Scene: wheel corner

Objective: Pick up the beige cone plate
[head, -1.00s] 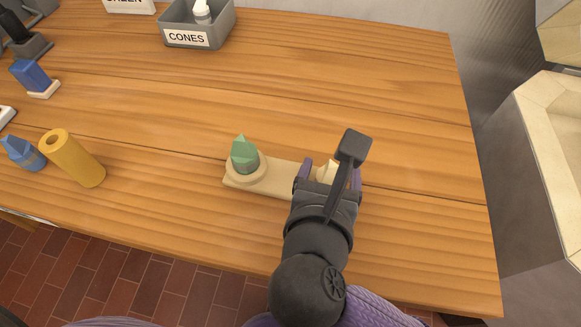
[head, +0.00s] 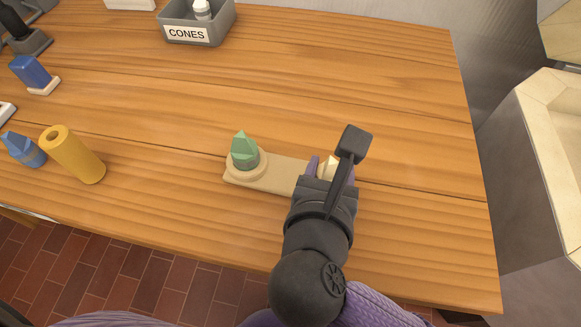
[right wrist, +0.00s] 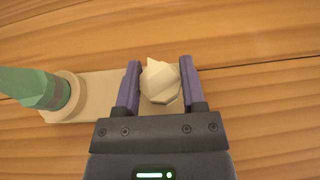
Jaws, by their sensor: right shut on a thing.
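The beige cone plate (head: 270,175) lies flat on the wooden table, a flat board with a round seat at its left end. A green faceted cone (head: 244,152) stands upright in that seat. My right gripper (head: 326,170) is over the plate's right end, shut on a cream faceted knob there. In the right wrist view the knob (right wrist: 160,82) sits between the two purple fingers, and the green cone (right wrist: 35,88) is at the left. The plate's right end is partly hidden by my gripper. My left gripper is not in view.
A grey bin labelled CONES (head: 195,30) with a white bottle stands at the back. A yellow cylinder (head: 73,155), a blue cone-shaped piece (head: 22,149) and a blue block on a pale base (head: 33,75) are at the left. The table's middle and right are clear.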

